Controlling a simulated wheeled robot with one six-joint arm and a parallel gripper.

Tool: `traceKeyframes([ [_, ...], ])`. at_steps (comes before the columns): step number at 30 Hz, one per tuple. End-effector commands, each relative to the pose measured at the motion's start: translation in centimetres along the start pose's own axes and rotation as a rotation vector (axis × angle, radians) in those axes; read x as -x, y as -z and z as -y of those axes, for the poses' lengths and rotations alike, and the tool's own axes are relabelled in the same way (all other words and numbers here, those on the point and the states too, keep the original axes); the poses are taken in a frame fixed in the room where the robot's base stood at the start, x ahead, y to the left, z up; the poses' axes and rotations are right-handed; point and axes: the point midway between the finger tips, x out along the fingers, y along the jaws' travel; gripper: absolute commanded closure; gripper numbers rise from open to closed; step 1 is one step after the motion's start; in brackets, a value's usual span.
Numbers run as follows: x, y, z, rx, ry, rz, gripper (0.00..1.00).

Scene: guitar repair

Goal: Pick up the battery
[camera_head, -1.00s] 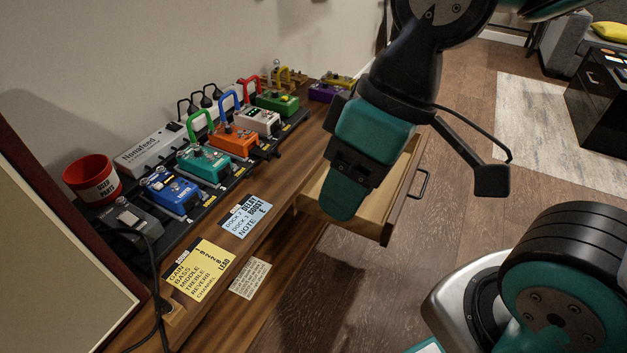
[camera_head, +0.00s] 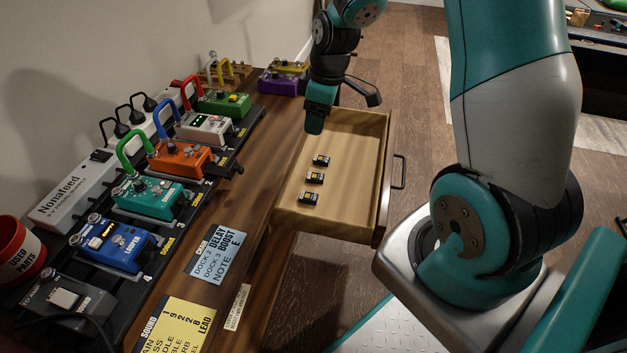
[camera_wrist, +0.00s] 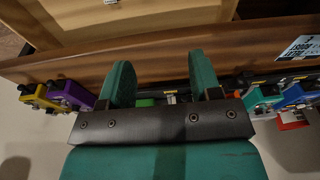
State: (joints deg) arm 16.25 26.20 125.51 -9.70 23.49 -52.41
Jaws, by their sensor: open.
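Three small dark batteries with yellow marks lie in a row in the open wooden drawer (camera_head: 345,215): a far one (camera_head: 321,160), a middle one (camera_head: 315,178) and a near one (camera_head: 308,198). My gripper (camera_head: 314,124) is over the drawer's far left part, beyond the batteries and apart from them. In the wrist view my gripper (camera_wrist: 160,85) shows two teal fingers spread apart with nothing between them. No battery can be made out in the wrist view.
The wooden bench (camera_head: 262,150) runs left of the drawer. A pedalboard with an orange pedal (camera_head: 182,160), a teal pedal (camera_head: 148,197) and several others stands on it. A blue note card (camera_head: 217,252) and a yellow one (camera_head: 176,325) lie nearer. The drawer's handle (camera_head: 400,171) sticks out right.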

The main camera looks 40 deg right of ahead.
Motion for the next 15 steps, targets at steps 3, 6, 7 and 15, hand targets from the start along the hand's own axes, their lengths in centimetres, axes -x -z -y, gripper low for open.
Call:
traceKeyframes([
  [3,-2.0,-1.6,-2.1,0.016,-0.012,0.020,0.42],
  [6,-3.6,-2.0,-2.5,0.025,-0.015,0.025,0.42],
  [7,-4.1,-2.0,-2.5,0.027,-0.015,0.026,0.42],
  [15,-10.4,-2.0,-2.4,0.029,-0.013,0.025,0.42],
])
